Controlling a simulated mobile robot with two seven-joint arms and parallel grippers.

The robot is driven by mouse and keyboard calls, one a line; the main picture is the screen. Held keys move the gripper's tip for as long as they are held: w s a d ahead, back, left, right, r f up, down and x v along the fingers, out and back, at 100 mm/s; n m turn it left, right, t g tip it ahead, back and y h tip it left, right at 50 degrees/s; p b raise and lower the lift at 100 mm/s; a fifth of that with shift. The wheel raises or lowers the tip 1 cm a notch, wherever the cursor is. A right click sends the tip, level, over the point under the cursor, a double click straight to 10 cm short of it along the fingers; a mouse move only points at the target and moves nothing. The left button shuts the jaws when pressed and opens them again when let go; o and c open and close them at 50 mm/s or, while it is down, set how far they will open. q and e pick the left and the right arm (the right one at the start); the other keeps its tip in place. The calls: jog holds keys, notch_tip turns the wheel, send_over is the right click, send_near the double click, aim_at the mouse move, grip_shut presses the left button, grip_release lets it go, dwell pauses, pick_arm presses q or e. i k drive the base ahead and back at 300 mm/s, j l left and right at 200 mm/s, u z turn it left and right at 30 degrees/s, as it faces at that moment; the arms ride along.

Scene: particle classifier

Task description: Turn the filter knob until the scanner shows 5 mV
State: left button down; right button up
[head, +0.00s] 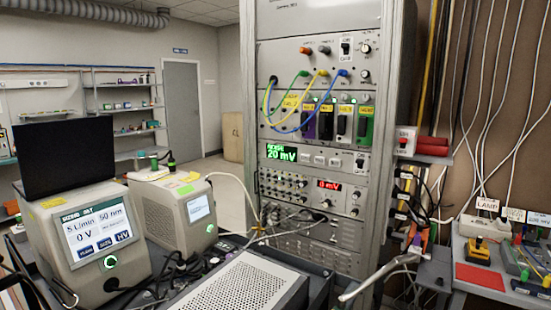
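The scanner rack (250,60) stands in the middle of the head view. A green display (281,152) on it reads 20 mV under a small blurred word. A row of small light controls and a round knob (359,163) sit to the right of this display. A red display (329,185) lower down seems to read 0 mV, with another knob (326,203) below it. Labels are too small to tell which knob is the filter knob. Neither of my grippers can be made out in this view.
A sizing unit (97,232) with a lit screen and a smaller grey box (176,212) stand at left. A perforated metal case (236,287) lies in front of the rack. Blue, green and yellow cables loop across the rack's upper modules. A cluttered bench (482,272) is at right.

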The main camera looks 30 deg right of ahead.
aim_at(366, 49)
jog(key=k, duration=0.75)
jog(key=k+u, duration=0.35)
jog(key=k+j+u, duration=0.1)
jog(key=u, duration=0.25)
jog(key=l+u, duration=0.2)
jog(key=u, duration=0.2)
jog(key=l+u, duration=0.25)
jog(key=u, duration=0.15)
jog(key=k+l, duration=0.1)
jog(key=l, duration=0.55)
jog(key=k+l, duration=0.1)
jog(key=l, duration=1.15)
jog(key=k+l, duration=0.15)
jog(key=l, duration=0.45)
jog(key=k+l, duration=0.1)
jog(key=l, duration=0.55)
